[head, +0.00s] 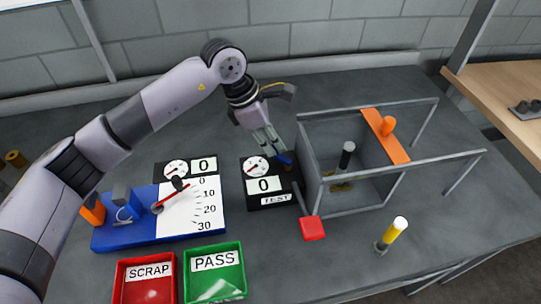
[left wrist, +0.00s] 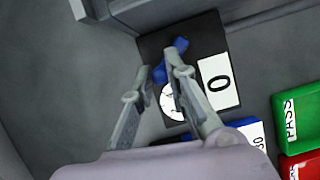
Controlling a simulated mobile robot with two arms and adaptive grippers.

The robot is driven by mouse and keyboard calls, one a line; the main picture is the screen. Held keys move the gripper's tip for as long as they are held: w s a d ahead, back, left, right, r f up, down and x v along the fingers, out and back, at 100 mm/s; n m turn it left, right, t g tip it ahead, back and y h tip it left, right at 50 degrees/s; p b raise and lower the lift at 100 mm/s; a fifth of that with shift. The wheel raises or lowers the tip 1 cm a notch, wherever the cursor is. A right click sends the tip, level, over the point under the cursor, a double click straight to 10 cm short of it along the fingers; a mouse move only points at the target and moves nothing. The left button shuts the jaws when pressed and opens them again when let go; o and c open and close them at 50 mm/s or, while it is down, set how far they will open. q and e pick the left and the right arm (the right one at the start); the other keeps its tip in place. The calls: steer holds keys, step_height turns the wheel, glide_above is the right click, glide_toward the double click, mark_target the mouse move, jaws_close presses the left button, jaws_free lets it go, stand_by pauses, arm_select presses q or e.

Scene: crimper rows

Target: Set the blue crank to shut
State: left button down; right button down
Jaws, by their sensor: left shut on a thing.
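The blue crank (head: 285,159) sits at the upper right of a black test panel (head: 254,192) with a round dial and a "0" display. My left gripper (head: 276,150) reaches down to it from above and is shut on it. In the left wrist view the crank (left wrist: 160,73) shows blue between the two fingertips (left wrist: 157,66), and more blue shows just beyond them. The fingers hide part of the crank, and I cannot read its exact angle. My right gripper is not in view.
A grey frame (head: 309,165) with an orange crossbar (head: 385,138) stands right of the panel. A red-ended lever (head: 312,228) lies at its near corner. A blue gauge base (head: 105,237), red SCRAP tray (head: 122,287) and green PASS tray (head: 239,262) are left. A yellow-and-white post (head: 393,233) stands front right.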

arm_select(q)
steer(key=m+b, duration=0.1)
steer(key=w+d+m+g+b, duration=0.1)
steer(key=m+b, duration=0.1)
steer(key=shift+w+f+m, duration=0.1)
steer(key=shift+f+m, duration=0.05)
steer(key=shift+m, duration=0.15)
steer(key=shift+w+d+m+g+b, duration=0.1)
steer(key=shift+d+m+g+b, duration=0.15)
steer(key=shift+m+b, duration=0.25)
steer(key=shift+w+d+m+g+b, duration=0.15)
steer(key=shift+m+g+b, duration=0.2)
steer(key=shift+m, duration=0.25)
steer(key=shift+d+m+g+y+b, duration=0.3)
steer(key=shift+m+g+b, duration=0.1)
steer(key=shift+m, duration=0.6)
steer(key=shift+r, duration=0.2)
steer(key=c, duration=1.6)
jaws_free()
